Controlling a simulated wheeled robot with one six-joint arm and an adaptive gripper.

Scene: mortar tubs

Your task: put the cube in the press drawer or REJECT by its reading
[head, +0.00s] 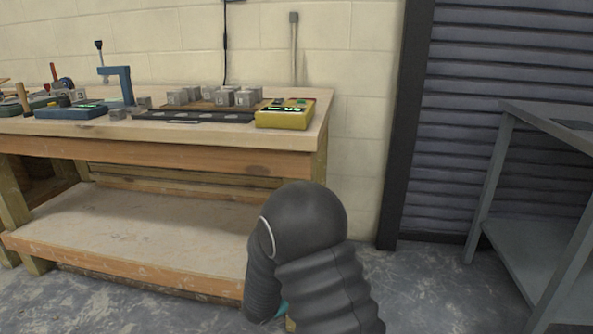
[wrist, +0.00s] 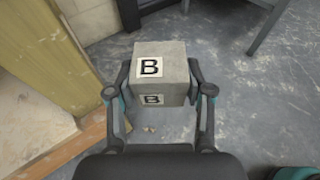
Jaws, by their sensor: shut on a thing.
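My gripper (wrist: 160,95) is shut on a grey cube (wrist: 179,72) in the wrist view. The cube has a white label with a black B on its top face and another on the face towards me. It is held above the grey floor, beside a wooden bench leg on the left. In the head view my arm hides the gripper and the cube. A yellow device (head: 285,116) with a lit green display stands at the right end of the bench. I cannot make out its reading. I cannot identify the press drawer or a REJECT place.
The wooden bench (head: 150,140) carries several grey cubes (head: 223,97), a dark strip, and a blue press-like stand (head: 118,84) at left. A grey metal table (head: 553,128) stands at the right before a shutter (head: 470,60). Floor between them is clear.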

